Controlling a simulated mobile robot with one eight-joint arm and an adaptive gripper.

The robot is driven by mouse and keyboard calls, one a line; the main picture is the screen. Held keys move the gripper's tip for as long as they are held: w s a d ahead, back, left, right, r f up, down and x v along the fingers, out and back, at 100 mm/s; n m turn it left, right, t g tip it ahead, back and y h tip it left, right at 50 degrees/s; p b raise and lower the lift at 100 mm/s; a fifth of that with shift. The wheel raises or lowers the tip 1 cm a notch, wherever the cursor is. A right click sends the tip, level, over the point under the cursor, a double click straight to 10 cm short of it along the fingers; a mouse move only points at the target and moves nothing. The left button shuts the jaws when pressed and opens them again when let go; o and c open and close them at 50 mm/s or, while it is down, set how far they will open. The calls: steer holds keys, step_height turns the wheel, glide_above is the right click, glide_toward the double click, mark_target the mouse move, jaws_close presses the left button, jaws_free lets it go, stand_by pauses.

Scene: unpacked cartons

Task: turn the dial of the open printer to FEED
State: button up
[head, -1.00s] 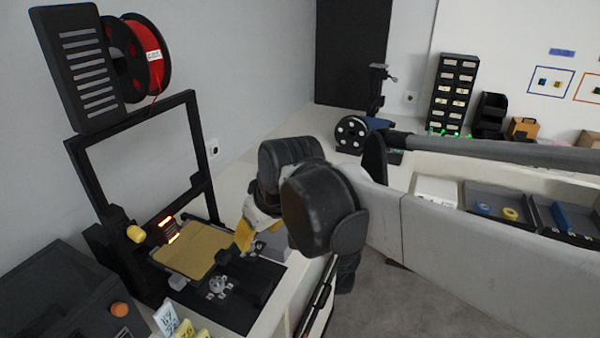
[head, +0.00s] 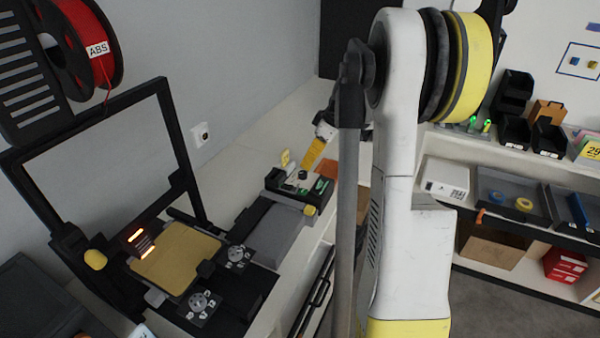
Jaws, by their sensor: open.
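The open printer (head: 183,135) is a black open frame with a gold bed (head: 182,260) at the left of the head view. Two round silver dials with small light labels sit on its base: a nearer dial (head: 199,301) in front of the bed and a farther dial (head: 237,256) at the bed's right. The labels are too small to read, so I cannot tell where either points. My gripper (head: 310,162), with a yellow finger showing, is open beyond the printer to the right, apart from both dials. My arm partly hides it.
A grey device with a black top (head: 291,186) lies on the bench beneath my gripper. A red ABS spool (head: 88,45) hangs at the upper left. A dark box (head: 35,300) stands at the lower left. Shelves with trays (head: 510,190) are at the right.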

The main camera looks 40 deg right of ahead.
mark_target(303, 172)
steer(key=b+x, duration=0.2)
steer(key=x, duration=0.5)
steer(key=shift+w+f, duration=0.1)
steer(key=shift+f, duration=0.15)
